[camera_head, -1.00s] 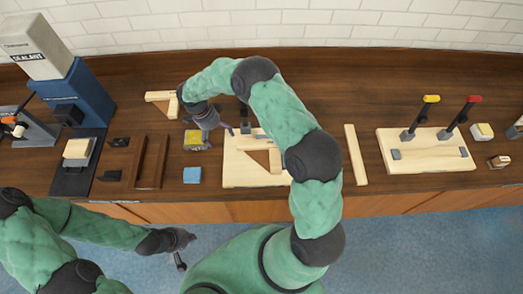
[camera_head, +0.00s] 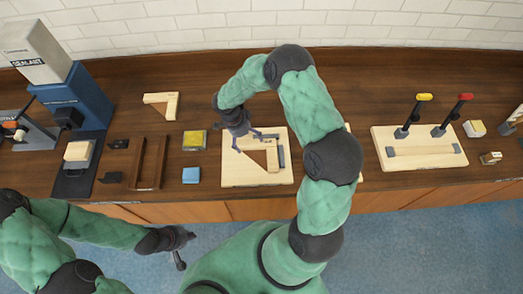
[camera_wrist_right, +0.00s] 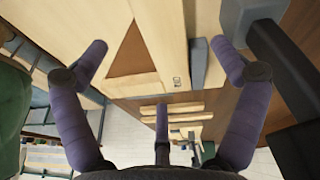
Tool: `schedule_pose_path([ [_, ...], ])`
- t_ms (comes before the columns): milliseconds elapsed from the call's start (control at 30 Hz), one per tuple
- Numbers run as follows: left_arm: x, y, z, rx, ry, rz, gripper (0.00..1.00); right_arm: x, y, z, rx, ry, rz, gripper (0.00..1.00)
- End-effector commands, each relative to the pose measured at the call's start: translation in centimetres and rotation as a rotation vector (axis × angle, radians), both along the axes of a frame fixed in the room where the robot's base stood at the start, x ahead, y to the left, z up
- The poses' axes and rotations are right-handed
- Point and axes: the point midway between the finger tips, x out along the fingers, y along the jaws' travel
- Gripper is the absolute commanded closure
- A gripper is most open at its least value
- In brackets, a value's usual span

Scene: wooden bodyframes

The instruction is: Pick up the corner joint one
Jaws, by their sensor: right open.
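A second wooden corner piece (camera_head: 162,103) lies at the back left. Dark rails (camera_head: 149,163), a yellow block (camera_head: 194,140) and a blue block (camera_head: 191,175) lie left of the board. A clamp board (camera_head: 420,160) with upright handles stands at the right. My right arm partly hides a wooden strip.

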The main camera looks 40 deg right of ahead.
Motion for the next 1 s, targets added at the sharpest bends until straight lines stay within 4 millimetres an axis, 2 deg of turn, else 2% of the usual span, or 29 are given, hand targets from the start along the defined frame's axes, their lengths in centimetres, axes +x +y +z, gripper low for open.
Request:
schedule_pose_path([
  [200, 0.0, 0.0, 0.3, 0.0, 0.0, 0.0, 1.0, -0.7, -0.6, -2.9, 0.0, 0.004, 0.0, 0.05],
  [300, 0.0, 0.0, 0.4, 0.0, 0.0, 0.0, 1.0, -0.7, -0.8, -3.6, 0.001, 0.001, 0.0, 0.05],
  [1000, 0.0, 0.0, -0.1, 0.0, 0.0, 0.0, 1.0, -0.7, -0.8, -3.9, 0.0, 0.001, 0.001, 0.05],
])
